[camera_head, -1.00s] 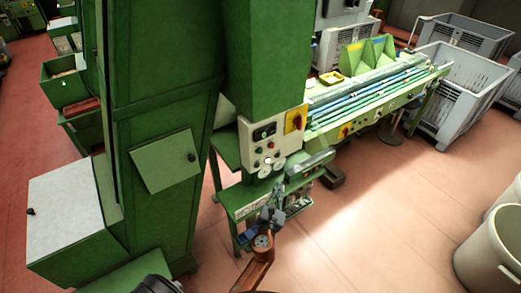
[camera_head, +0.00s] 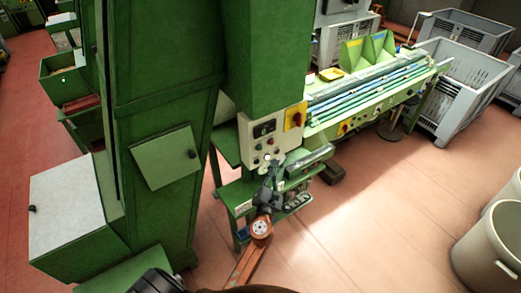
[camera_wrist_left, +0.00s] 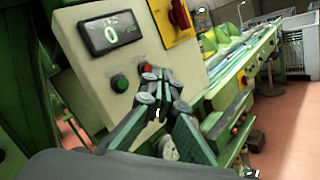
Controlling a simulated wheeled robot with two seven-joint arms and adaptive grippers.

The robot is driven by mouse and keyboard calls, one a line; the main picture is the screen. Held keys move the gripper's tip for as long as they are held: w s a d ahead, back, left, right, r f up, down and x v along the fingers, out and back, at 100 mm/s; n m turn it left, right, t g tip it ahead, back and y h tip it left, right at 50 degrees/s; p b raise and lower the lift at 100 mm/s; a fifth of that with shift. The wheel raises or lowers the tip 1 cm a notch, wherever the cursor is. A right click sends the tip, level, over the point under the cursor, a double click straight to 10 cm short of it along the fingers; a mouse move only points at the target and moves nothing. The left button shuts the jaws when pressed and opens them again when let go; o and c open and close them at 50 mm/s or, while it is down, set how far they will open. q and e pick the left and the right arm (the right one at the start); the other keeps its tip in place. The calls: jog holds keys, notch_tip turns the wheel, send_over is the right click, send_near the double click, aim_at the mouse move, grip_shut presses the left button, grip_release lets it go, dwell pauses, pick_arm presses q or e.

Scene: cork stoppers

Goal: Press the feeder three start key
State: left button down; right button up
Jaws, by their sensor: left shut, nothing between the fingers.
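A pale control panel (camera_head: 256,133) is on the green machine and carries a green button, a red button and a dark display. In the left wrist view the green button (camera_wrist_left: 120,83) is left of the fingers and the red button (camera_wrist_left: 146,68) is just above their tips. No label naming feeder three is readable. My left gripper (camera_head: 271,166) is shut and empty in front of the panel's lower part. It also shows in the left wrist view (camera_wrist_left: 160,92), covering the panel's lower right. Contact with a button cannot be told. My right gripper is out of view.
The display (camera_wrist_left: 110,33) reads 0. A yellow plate with a red rotary switch (camera_wrist_left: 179,14) is at the panel's upper right. A long bench (camera_head: 375,95) with blue and green strips extends right. Grey crates (camera_head: 462,75) stand beyond.

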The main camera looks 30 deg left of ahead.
aim_at(260, 148)
pick_arm(q)
jog(key=w+a, duration=0.2)
jog(key=a, duration=0.4)
jog(key=shift+w, duration=0.3)
jog(key=shift+a, duration=0.25)
dwell(1.0)
jog(key=shift+w+a, duration=0.15)
jog(key=shift+a, duration=0.1)
jog(key=shift+w+a, duration=0.2)
jog(key=shift+a, duration=0.2)
dwell(0.9)
jog(key=shift+d, duration=0.1)
jog(key=shift+s+d+p, duration=0.35)
jog(key=shift+d, duration=0.35)
